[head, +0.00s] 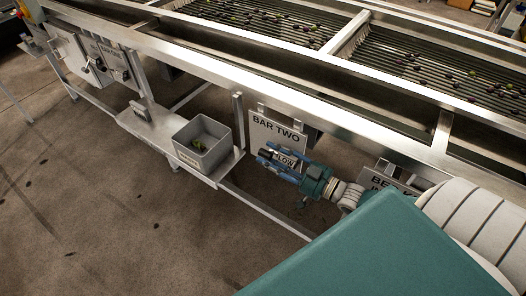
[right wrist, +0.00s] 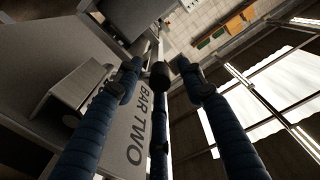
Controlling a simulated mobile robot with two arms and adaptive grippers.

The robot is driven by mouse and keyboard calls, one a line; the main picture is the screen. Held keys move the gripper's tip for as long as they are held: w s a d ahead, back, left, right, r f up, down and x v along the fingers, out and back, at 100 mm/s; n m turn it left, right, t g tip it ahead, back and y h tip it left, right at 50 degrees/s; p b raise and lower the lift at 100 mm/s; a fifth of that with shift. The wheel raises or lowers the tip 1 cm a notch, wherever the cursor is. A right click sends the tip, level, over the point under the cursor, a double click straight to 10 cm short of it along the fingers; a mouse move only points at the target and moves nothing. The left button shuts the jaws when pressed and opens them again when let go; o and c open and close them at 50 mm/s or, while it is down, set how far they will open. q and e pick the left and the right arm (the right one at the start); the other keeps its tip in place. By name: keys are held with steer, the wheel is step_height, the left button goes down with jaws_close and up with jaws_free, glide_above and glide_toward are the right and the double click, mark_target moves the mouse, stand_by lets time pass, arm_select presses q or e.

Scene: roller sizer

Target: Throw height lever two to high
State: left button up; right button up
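The plate marked BAR TWO (head: 278,122) hangs below the machine's front beam in the head view; its lettering also shows in the right wrist view (right wrist: 143,130). The word LOW shows low on it, partly covered by my gripper. My right gripper (head: 266,161) is in front of this plate, its blue fingers pointing left. In the right wrist view the fingers (right wrist: 158,72) stand apart. Any HIGH mark is hidden. My left gripper is out of view.
A grey bin (head: 201,146) with a little green fruit stands on a metal shelf (head: 150,125) left of the plate. Another sign (head: 394,176) hangs to the right, partly covered by my arm. The roller bed (head: 420,75) with scattered fruit lies above and behind.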

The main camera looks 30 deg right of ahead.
steer(key=shift+x, duration=1.5)
steer(key=shift+c, duration=0.3)
jaws_close()
